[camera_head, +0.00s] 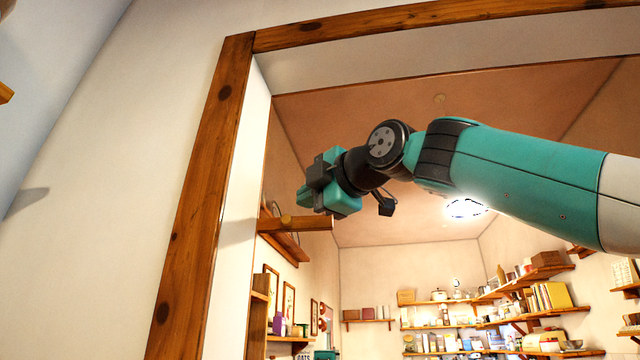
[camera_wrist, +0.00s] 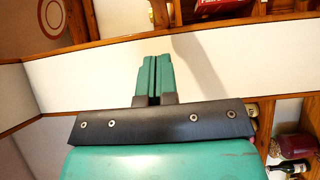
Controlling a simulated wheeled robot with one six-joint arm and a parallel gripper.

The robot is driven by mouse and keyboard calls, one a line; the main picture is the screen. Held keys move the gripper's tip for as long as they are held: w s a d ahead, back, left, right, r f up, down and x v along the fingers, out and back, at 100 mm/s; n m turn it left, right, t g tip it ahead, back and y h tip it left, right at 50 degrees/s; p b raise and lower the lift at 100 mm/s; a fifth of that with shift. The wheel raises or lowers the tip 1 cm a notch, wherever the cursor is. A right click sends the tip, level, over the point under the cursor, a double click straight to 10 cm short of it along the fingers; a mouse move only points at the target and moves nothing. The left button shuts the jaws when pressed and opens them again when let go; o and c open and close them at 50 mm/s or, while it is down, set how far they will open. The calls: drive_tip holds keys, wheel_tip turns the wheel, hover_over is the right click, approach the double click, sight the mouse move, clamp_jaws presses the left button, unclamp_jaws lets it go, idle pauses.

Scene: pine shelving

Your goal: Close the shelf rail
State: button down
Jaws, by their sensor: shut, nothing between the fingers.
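My gripper (camera_head: 322,188) is in front of the doorway-like wooden frame's opening in the head view, just above a short wooden bar. In the wrist view the teal fingers of my gripper (camera_wrist: 153,62) are pressed together with nothing between them, against a white panel behind. The wooden bar (camera_head: 300,223) sticks out to the right from behind the frame's edge, above a wooden shelf board (camera_head: 286,247). It may be the shelf rail; I cannot tell for sure. Whether my gripper touches the bar is unclear. No rail is clearly visible in the wrist view.
A wooden frame (camera_head: 210,180) runs along the left and top. The white panel (camera_wrist: 85,75) fills the middle of the wrist view, with a shadow on it. Loaded shelves (camera_head: 545,315) line the far right. A dark bottle (camera_wrist: 289,167) lies at the wrist view's lower right.

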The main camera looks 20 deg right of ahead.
sight(284, 220)
drive_tip(key=w+p, duration=0.5)
drive_tip(key=w, duration=0.3)
drive_tip(key=shift+w+d+r, duration=0.1)
drive_tip(key=shift+w+d, duration=0.05)
drive_tip(key=shift+w, duration=0.05)
drive_tip(key=shift+d, duration=0.1)
